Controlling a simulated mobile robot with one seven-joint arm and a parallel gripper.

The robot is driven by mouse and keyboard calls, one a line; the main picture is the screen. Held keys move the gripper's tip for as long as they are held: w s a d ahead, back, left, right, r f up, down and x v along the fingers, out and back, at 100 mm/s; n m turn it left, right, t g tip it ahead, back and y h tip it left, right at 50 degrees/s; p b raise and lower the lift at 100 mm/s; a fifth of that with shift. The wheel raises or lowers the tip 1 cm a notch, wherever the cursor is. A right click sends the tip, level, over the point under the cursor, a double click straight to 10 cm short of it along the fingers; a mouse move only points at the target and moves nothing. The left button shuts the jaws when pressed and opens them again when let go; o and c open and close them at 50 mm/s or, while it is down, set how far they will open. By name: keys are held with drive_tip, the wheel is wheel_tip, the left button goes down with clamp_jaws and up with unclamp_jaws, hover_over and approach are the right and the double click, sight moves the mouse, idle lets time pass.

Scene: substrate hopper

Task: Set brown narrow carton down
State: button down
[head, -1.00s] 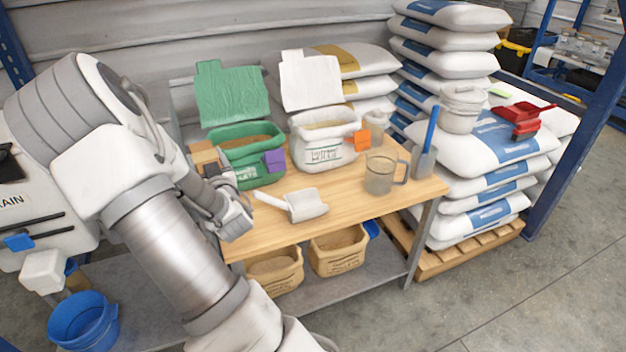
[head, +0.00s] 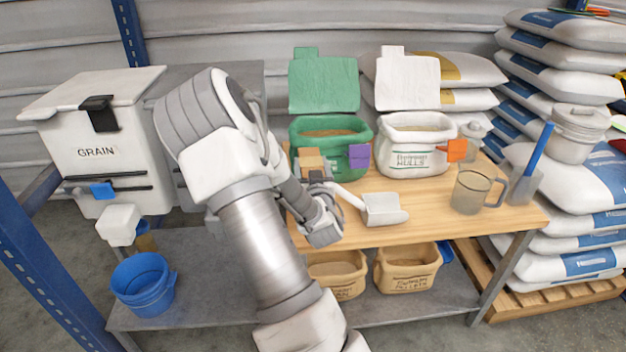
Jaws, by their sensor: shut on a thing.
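A brown carton (head: 311,160) stands out beyond the end of my arm in the head view, in front of the left part of the green bag. My gripper (head: 316,177) is shut on it, over the left part of the wooden worktop (head: 440,222). My wrist hides part of the gripper and the carton's lower part. I cannot tell whether the carton touches the worktop.
The green bag (head: 336,128) and white bag (head: 415,160) stand behind the gripper. A white scoop (head: 383,210) lies just right of it. A clear jug (head: 470,192) stands farther right. The grain hopper (head: 95,160) is left, with a blue bucket (head: 142,284) below.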

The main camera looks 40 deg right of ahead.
wheel_tip(320, 180, down, 3)
drive_tip(key=shift+f+b, duration=0.2)
drive_tip(key=shift+b, duration=0.4)
drive_tip(key=shift+f+b, duration=0.3)
drive_tip(key=shift+b, duration=0.1)
drive_tip(key=shift+f+b, duration=0.3)
drive_tip(key=shift+b, duration=0.05)
unclamp_jaws()
